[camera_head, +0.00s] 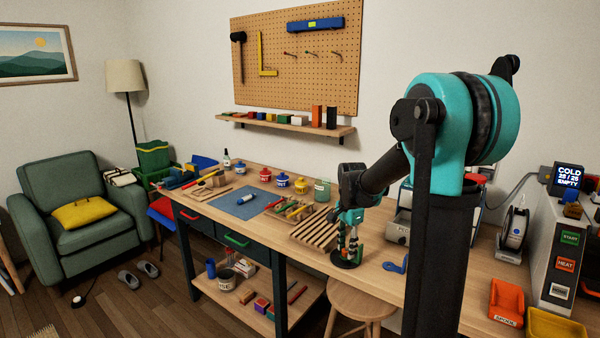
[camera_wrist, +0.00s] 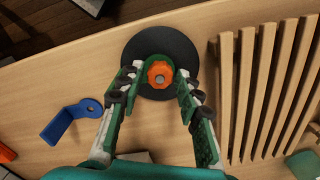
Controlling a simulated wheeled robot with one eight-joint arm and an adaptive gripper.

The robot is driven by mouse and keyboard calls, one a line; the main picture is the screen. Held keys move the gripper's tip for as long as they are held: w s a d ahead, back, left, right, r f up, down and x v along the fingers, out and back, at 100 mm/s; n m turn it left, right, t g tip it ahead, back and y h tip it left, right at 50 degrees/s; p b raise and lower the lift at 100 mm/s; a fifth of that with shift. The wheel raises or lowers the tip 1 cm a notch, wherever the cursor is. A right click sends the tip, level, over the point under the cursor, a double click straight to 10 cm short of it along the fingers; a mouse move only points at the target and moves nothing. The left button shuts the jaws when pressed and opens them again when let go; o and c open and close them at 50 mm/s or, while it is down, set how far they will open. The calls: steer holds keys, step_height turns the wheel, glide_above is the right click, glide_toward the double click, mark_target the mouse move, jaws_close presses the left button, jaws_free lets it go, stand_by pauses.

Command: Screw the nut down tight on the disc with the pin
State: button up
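A round black disc (camera_wrist: 158,45) lies on the wooden bench, and it also shows in the head view (camera_head: 347,259). An orange lobed nut (camera_wrist: 153,69) sits over the disc's middle in the wrist view, with the grey end of the pin (camera_wrist: 158,78) showing in its hole. How far down the pin the nut sits cannot be told from above. My gripper (camera_wrist: 157,84) is open, one green finger on each side of the nut with a gap to it. In the head view my gripper (camera_head: 351,231) points down over the disc and hides most of the nut and pin.
A slatted wooden rack (camera_wrist: 243,90) stands close to the right of the disc in the wrist view. A blue bracket with a hole (camera_wrist: 66,120) lies to the left. A stool (camera_head: 361,298) stands before the bench. Bare bench lies around the bracket.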

steer(key=n, duration=1.1)
steer(key=c, duration=0.6)
steer(key=o, duration=0.8)
steer(key=shift+c, duration=0.2)
steer(key=shift+r, duration=3.5)
